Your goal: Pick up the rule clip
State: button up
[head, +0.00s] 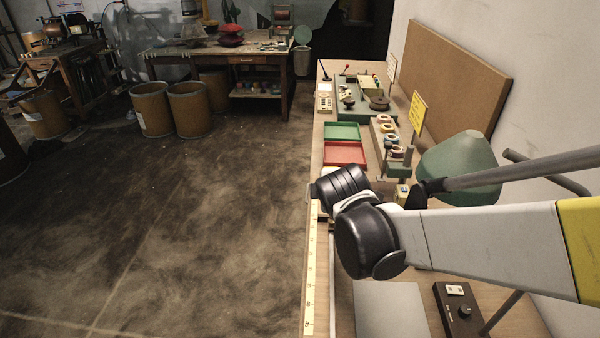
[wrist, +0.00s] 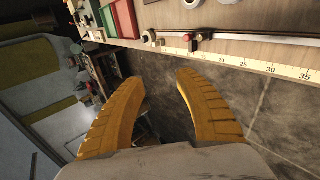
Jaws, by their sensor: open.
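The rule (wrist: 262,67) is a pale yellow strip with numbers along the bench edge in the wrist view. It also shows in the head view (head: 310,285). A small dark clip-like piece (wrist: 193,43) with a red part sits at the rule, and I take it for the rule clip. My gripper (wrist: 160,76) has two yellow ribbed fingers spread apart with nothing between them. The clip is beyond the fingertips, above and slightly right of the gap in the wrist view. In the head view my arm hides the fingers, and I cannot make out the clip.
On the bench are a green tray (head: 342,132), a red tray (head: 345,153), tape rolls (head: 385,120) and a green lamp shade (head: 460,165). A control box (head: 458,310) sits at the near right. Beyond the bench edge is open dark floor (head: 200,230).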

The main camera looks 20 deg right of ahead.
jog(key=w+d+f+n+t, duration=0.1)
jog(key=w+f+n, duration=0.3)
jog(key=n, duration=0.1)
jog(key=w+d+f+n+t+h, duration=0.1)
jog(key=w+d+f+n, duration=0.1)
jog(key=w+f+n, duration=0.2)
jog(key=w+d+f+n+h, duration=0.1)
jog(key=w+f+n, duration=0.3)
jog(key=n, duration=0.4)
jog(key=shift+w+d+f+t+b, duration=0.15)
jog(key=shift+d+f+t+b, duration=0.15)
jog(key=shift+d+t+b, duration=0.1)
jog(key=b+x, duration=0.3)
jog(key=x, duration=0.7)
jog(key=shift+w+d+f, duration=0.15)
jog(key=shift+w+f, duration=0.05)
jog(key=shift+w, duration=0.05)
jog(key=shift+r, duration=0.1)
grip_shut()
